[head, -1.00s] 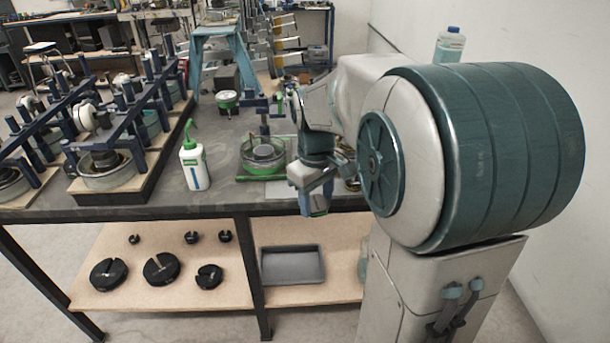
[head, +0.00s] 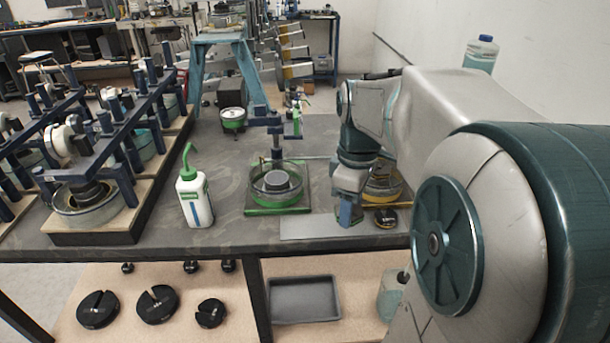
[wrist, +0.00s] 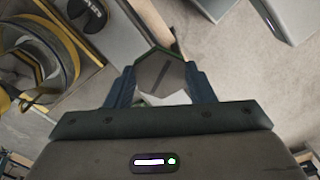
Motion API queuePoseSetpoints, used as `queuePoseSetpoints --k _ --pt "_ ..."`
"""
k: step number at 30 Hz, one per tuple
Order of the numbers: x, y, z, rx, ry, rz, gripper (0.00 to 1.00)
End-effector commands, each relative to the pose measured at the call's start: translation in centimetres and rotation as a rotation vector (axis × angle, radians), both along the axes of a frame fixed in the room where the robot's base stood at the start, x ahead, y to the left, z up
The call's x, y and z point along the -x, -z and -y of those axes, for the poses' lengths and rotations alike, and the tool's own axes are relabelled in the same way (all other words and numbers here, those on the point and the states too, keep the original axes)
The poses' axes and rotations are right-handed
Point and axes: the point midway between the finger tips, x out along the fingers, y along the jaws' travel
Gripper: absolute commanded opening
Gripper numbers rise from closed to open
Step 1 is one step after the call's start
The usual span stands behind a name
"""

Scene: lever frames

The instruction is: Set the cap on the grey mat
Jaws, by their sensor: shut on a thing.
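My gripper (wrist: 160,90) is shut on the cap (wrist: 160,75), a grey, angular piece with a dark slot line, seen between the two blue fingers in the wrist view. In the head view my gripper (head: 348,215) points down at the front of the bench, over or just above the grey mat. The cap cannot be made out there. The grey mat (head: 308,228) is a thin flat sheet near the bench's front edge, its right part behind my gripper. I cannot tell whether the cap touches it.
A black slotted disc (head: 386,217) lies just right of my gripper, before a yellow-based ring device (head: 384,188). A green-based device (head: 277,190) stands behind the mat. A white bottle with a green spout (head: 194,195) stands left. The mat's left part is bare.

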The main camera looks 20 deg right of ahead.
Motion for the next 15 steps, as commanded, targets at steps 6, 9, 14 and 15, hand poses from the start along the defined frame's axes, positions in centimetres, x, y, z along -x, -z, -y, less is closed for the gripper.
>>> queuePoseSetpoints --k 6,9,14,15 --pt "-3.4 2.1 1.0 0.0 0.0 -0.001 0.17" --pt "-4.2 2.6 1.3 0.0 0.0 -0.001 0.17" --pt "-4.5 3.6 1.4 -0.001 0.0 -0.001 0.17" --pt "-4.5 4.3 1.4 -0.001 0.0 -0.002 0.17"
